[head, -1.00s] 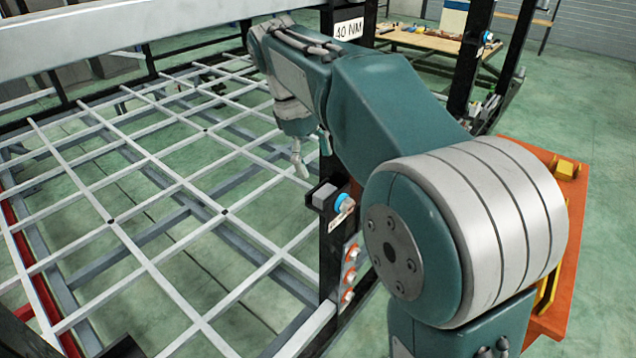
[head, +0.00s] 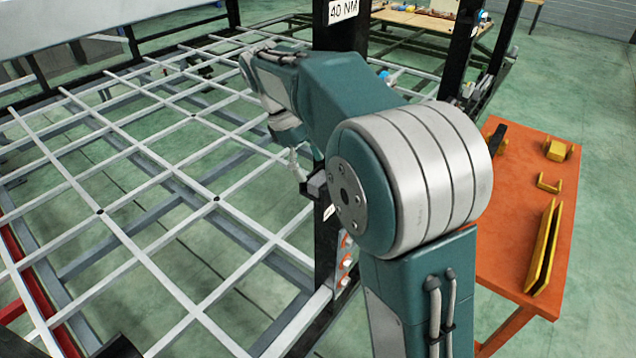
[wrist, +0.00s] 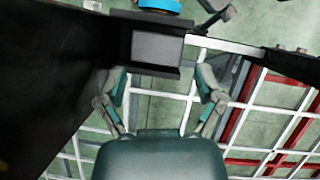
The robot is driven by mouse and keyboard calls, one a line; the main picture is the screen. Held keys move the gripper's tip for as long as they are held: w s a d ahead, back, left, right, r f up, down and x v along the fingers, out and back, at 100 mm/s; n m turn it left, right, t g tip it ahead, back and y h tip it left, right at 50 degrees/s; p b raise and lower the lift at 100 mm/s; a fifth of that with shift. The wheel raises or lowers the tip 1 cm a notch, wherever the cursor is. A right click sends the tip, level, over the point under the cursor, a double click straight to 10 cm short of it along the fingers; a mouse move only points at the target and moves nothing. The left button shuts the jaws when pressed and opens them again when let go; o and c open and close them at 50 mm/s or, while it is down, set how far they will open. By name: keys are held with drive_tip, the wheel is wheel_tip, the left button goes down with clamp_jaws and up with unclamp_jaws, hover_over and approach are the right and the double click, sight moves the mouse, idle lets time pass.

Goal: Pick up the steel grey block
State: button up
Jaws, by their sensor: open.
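The steel grey block (wrist: 157,50) sits in a black holder on the dark upright post, at the top centre of the wrist view. In the head view the block (head: 316,184) is small and partly hidden behind my arm. My gripper (wrist: 163,82) is open and empty, its two fingers spread to either side below the block's line. The block lies ahead of the fingertips, roughly centred between them, and not between the fingers. In the head view my gripper (head: 297,168) hangs just above and left of the block.
The dark post (head: 326,240) carries several orange-and-silver fittings below the block. A white grid frame (head: 150,200) spreads to the left. An orange table (head: 520,215) with yellow parts stands at the right.

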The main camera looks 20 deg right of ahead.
drive_tip(key=x, duration=0.4)
drive_tip(key=shift+d+r, duration=0.2)
drive_tip(key=shift+d, duration=0.2)
drive_tip(key=shift+a, duration=0.15)
drive_tip(key=c, duration=0.9)
